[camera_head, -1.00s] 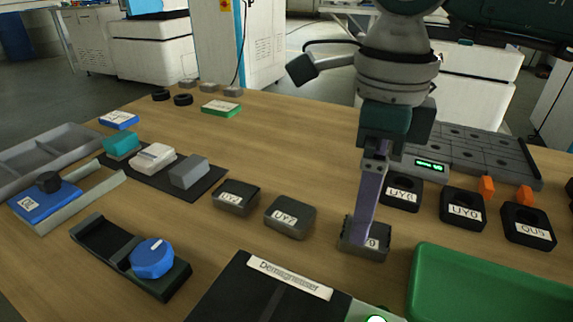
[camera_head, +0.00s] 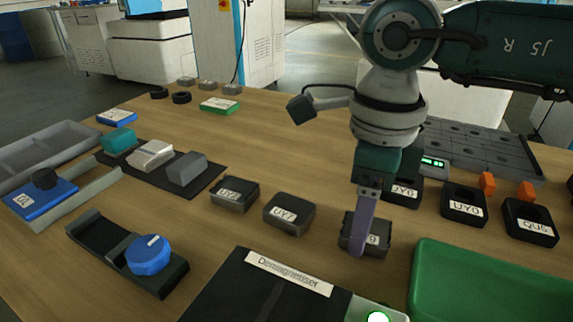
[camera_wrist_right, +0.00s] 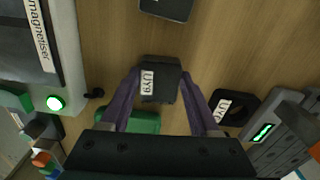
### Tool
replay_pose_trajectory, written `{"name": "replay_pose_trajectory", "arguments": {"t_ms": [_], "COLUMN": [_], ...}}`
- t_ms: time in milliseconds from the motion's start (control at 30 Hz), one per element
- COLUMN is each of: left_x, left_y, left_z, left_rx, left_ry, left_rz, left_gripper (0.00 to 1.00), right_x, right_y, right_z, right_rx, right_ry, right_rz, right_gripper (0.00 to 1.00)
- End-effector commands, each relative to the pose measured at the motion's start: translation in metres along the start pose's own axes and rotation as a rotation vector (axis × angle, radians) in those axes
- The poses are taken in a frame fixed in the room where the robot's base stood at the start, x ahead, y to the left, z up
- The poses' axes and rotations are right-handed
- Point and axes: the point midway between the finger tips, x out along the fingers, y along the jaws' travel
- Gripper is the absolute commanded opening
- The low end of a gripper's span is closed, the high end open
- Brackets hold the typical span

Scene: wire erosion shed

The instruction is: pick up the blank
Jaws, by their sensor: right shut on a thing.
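The blank in hand is a dark grey block (camera_head: 348,240) with a white label, at the table's front middle. In the right wrist view this block (camera_wrist_right: 168,78) sits between my two purple fingers, its label reading about UY9. My right gripper (camera_head: 359,246) is shut on it from above; a finger hides part of its label. I cannot tell any gap beneath it. Two similar dark blocks, one labelled UY7 (camera_head: 289,213) and one UY-something (camera_head: 235,193), stand to its left. My left gripper is not in view.
The demagnetiser (camera_head: 237,292) with a lit green lamp lies in front, and a green tray (camera_head: 495,265) is at front right. Black holed blocks (camera_head: 464,204) stand to the right. A blue-knobbed device (camera_head: 150,255) is at left.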

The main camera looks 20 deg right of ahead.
Motion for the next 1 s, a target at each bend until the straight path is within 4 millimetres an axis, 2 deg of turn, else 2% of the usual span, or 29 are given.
{"name": "replay_pose_trajectory", "arguments": {"t_ms": [67,433,1000], "left_x": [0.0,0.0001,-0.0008], "left_y": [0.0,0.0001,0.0], "left_z": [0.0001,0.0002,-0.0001], "left_rx": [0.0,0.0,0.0], "left_ry": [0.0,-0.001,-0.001], "left_rz": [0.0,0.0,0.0], "left_gripper": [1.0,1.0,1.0], "right_x": [-0.0002,-0.0003,-0.0035], "right_y": [-0.0001,0.0,-0.0005], "right_z": [0.0,0.0001,0.0007], "right_rx": [0.0,0.0,0.0], "right_ry": [0.0,0.0,-0.002], "right_rz": [0.0,0.0,-0.001], "right_gripper": [0.41,0.0,0.0]}}
